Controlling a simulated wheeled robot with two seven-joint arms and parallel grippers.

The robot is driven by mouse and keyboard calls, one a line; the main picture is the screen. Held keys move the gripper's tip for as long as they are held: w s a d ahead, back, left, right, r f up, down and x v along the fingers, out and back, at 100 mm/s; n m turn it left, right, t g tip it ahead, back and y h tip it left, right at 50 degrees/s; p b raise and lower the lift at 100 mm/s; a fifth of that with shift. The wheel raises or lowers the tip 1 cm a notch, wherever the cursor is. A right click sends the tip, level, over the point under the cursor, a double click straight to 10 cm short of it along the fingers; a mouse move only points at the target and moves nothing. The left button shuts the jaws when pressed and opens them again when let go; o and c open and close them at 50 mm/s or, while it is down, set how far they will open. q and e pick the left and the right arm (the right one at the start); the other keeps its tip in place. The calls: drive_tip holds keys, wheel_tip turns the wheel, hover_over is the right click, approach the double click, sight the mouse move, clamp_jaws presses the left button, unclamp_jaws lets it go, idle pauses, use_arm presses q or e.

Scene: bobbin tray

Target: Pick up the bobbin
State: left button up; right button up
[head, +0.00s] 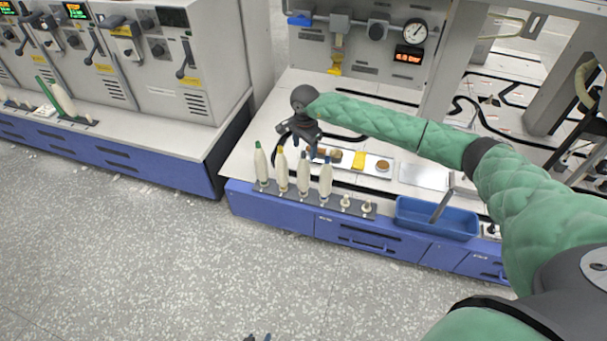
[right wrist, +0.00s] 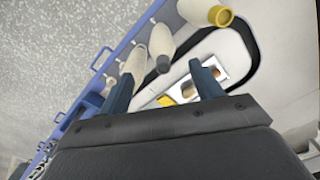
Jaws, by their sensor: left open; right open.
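Several cream bobbins stand upright in a row on a dark rack strip (head: 330,205) at the bench's front edge: one green-topped (head: 261,166), one yellow-topped (head: 282,172), and two with dark blue tops (head: 303,177) (head: 326,180). My right gripper (head: 309,151) is open and empty, above and just behind the row. In the right wrist view, a yellow-topped bobbin (right wrist: 205,12) and a dark-topped bobbin (right wrist: 160,42) show beyond the open fingers (right wrist: 165,88); another is partly hidden by the left-hand finger. My left gripper (head: 258,338) shows only its tips at the bottom edge, apart and empty.
Two short pegs (head: 346,201) (head: 367,207) stand at the rack's right end. A blue bin (head: 437,218) is right of it. A tray (head: 371,165) with small parts lies behind the row. A gauge panel (head: 370,35) stands behind. The speckled floor in front is clear.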

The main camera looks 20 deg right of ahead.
sight(304, 157)
drive_tip(key=shift+w+f, duration=0.15)
drive_tip(key=shift+f, duration=1.5)
drive_tip(key=shift+w+f, duration=0.1)
drive_tip(key=shift+f, duration=1.55)
drive_tip(key=shift+a, duration=0.1)
drive_tip(key=c, duration=1.4)
drive_tip(key=shift+r, duration=0.1)
